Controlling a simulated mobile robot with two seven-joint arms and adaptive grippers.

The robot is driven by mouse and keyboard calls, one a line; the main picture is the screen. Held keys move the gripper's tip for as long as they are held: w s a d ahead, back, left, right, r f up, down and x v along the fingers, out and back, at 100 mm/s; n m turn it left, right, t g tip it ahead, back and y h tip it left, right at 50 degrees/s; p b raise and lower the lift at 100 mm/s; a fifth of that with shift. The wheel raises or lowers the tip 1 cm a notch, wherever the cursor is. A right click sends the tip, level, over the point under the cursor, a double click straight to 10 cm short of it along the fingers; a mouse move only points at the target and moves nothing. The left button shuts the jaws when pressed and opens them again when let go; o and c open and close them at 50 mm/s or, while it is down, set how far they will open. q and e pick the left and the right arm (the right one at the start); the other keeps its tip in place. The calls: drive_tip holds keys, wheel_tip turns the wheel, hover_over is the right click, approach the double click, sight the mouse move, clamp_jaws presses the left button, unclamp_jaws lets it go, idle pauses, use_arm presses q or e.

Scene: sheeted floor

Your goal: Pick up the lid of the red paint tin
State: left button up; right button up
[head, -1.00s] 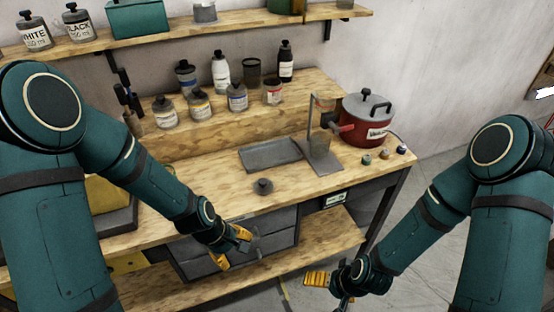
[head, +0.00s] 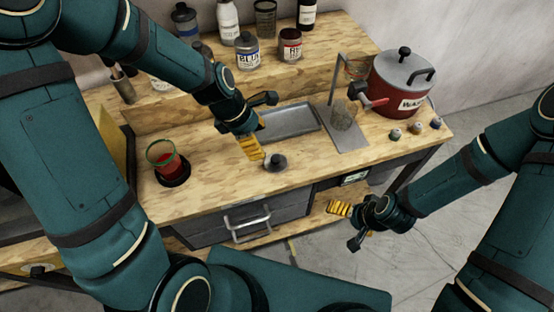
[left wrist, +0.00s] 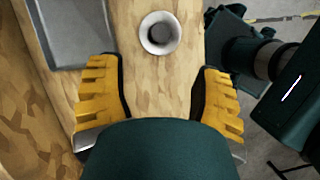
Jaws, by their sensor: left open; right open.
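A small dark grey lid with a knob (head: 275,162) lies on the wooden bench near its front edge. It also shows in the left wrist view (left wrist: 160,33), round, ahead of the fingers. The tin with a red label (head: 290,46) stands on the raised shelf at the back; no knob shows on its top. My left gripper (head: 258,125) is open and empty above the bench, just behind and left of the lid. In the left wrist view its yellow finger pads (left wrist: 160,95) are wide apart. My right gripper (head: 348,226) is open and empty in front of the bench.
A grey tray (head: 290,122) lies behind the lid. A glass of red liquid (head: 165,165) stands at the left. A red pot (head: 400,85), a stand (head: 345,135) and small pots (head: 415,131) are at the right. A blue-labelled tin (head: 247,52) is beside the red one.

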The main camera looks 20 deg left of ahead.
sight(276, 158)
use_arm(q)
drive_tip(key=x, duration=0.4)
drive_tip(key=shift+w+f+b, duration=0.1)
drive_tip(key=shift+b, duration=0.25)
drive_tip(key=shift+d+b+x, duration=0.25)
drive_tip(key=shift+x, duration=1.15)
drive_tip(key=shift+d+b+x, duration=0.2)
drive_tip(key=shift+b+x, duration=0.05)
drive_tip(key=shift+x, duration=1.2)
drive_tip(key=shift+r, duration=0.25)
drive_tip(key=c, duration=1)
